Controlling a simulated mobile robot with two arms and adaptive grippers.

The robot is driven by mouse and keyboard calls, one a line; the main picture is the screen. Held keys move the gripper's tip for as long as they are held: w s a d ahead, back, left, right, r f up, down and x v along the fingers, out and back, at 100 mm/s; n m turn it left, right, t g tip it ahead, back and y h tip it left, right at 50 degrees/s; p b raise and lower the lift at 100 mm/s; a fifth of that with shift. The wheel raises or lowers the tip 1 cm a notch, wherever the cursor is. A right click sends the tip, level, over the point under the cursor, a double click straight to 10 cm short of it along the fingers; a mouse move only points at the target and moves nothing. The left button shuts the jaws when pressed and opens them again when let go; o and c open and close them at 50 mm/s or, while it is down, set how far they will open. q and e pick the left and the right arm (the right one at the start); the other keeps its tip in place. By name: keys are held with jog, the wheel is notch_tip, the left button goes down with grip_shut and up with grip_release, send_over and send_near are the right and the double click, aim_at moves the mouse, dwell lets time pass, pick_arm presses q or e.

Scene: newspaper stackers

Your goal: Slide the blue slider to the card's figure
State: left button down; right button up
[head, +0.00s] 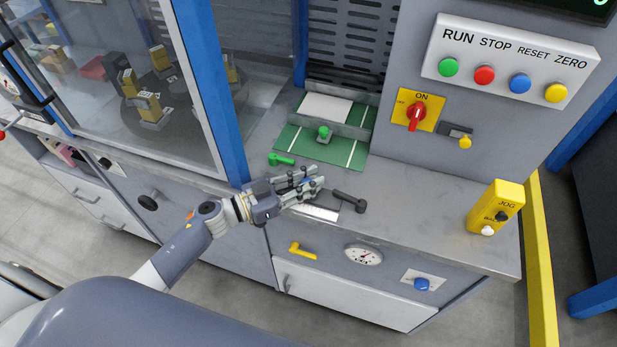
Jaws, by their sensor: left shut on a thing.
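My left gripper (308,184) reaches in from the left over the front of the grey worktop. Its fingers are shut on the blue slider, of which only a small blue patch (306,181) shows between them. A white strip with fine marks, like a scale (320,213), lies just in front of the fingers. The fingers and hand hide most of the slider and its track. I cannot make out a card with a figure. My right gripper is not in view.
A black handle (349,201) lies close to the right of the fingers, a green handle (281,159) behind them. A green plate (348,147) with a green knob (323,132) is farther back. A yellow jog box (496,207) stands at right; the worktop between is clear.

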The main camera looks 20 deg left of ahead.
pick_arm(q)
jog(key=c, duration=1.4)
grip_release()
jog(key=shift+s+f, duration=0.1)
jog(key=shift+s, duration=0.1)
jog(key=shift+c, duration=0.2)
jog(key=v, duration=1.2)
jog(key=shift+s, duration=0.1)
